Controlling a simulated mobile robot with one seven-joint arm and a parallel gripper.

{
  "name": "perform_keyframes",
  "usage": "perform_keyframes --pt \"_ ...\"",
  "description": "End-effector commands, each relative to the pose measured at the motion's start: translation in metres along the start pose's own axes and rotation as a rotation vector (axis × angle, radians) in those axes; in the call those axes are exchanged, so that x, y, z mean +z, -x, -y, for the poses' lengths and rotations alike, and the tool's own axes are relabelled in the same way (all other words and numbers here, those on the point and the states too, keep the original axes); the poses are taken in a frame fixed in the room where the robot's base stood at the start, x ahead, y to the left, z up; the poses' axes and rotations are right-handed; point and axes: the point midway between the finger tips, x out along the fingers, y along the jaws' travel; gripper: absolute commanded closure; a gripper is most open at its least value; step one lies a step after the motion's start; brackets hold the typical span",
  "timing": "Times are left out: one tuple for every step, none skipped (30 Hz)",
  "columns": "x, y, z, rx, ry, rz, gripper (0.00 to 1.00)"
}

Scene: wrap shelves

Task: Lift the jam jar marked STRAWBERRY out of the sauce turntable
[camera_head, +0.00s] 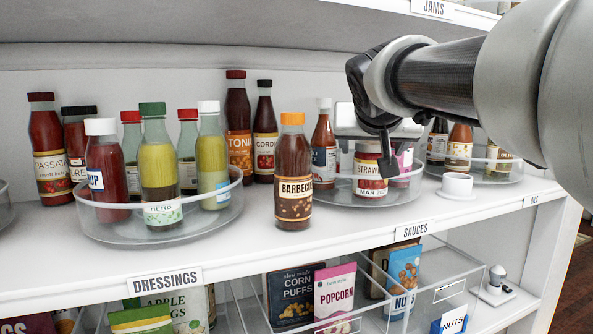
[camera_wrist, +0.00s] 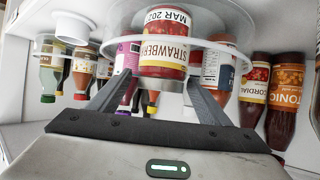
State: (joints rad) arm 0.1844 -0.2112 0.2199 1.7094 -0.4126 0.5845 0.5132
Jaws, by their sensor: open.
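The jam jar marked STRAWBERRY (camera_head: 370,187), red with a white label, stands upright in the clear sauce turntable (camera_head: 340,195) above the SAUCES label. In the wrist view, which is upside down, the jar (camera_wrist: 165,50) is centred ahead of my gripper. My gripper (camera_wrist: 158,82) is open, with one finger towards each side of the jar's lid end. Whether the fingers touch the jar cannot be told.
A barbecue bottle (camera_head: 294,180) stands on the shelf left of the turntable. Another bottle (camera_head: 323,150) and a purple-labelled item (camera_head: 403,165) share the turntable with the jar. The dressings turntable (camera_head: 110,225) is at left.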

Motion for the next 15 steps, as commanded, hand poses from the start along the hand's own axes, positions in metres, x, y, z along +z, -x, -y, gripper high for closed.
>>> perform_keyframes --pt "0.0005 0.001 0.0009 -0.001 0.001 -0.003 0.29" --pt "0.0004 0.0011 0.0011 -0.001 0.001 -0.003 0.29" --pt "0.0002 0.0013 0.0011 -0.001 0.001 -0.003 0.29" --pt "0.0001 0.0014 0.0012 -0.001 0.001 -0.003 0.29" --pt "0.0 0.0014 0.0012 -0.001 0.001 -0.003 0.29" --pt "-0.0001 0.0014 0.0012 -0.001 0.001 -0.004 0.29" --pt "-0.0001 0.0014 0.0012 -0.001 0.001 -0.004 0.29" --pt "-0.0001 0.0014 0.0013 -0.002 0.001 -0.004 0.32" --pt "-0.0002 0.0015 0.0013 -0.002 0.001 -0.004 0.39" --pt "-0.0002 0.0015 0.0013 -0.002 0.001 -0.004 0.44" --pt "-0.0002 0.0014 0.0013 -0.002 0.001 -0.004 0.49" --pt "-0.0002 0.0015 0.0013 -0.002 0.001 -0.004 0.56" --pt "-0.0002 0.0015 0.0013 -0.002 0.001 -0.004 0.61" --pt "-0.0002 0.0015 0.0013 -0.002 0.001 -0.004 0.66" --pt "-0.0002 0.0014 0.0013 -0.002 0.001 -0.004 0.72"
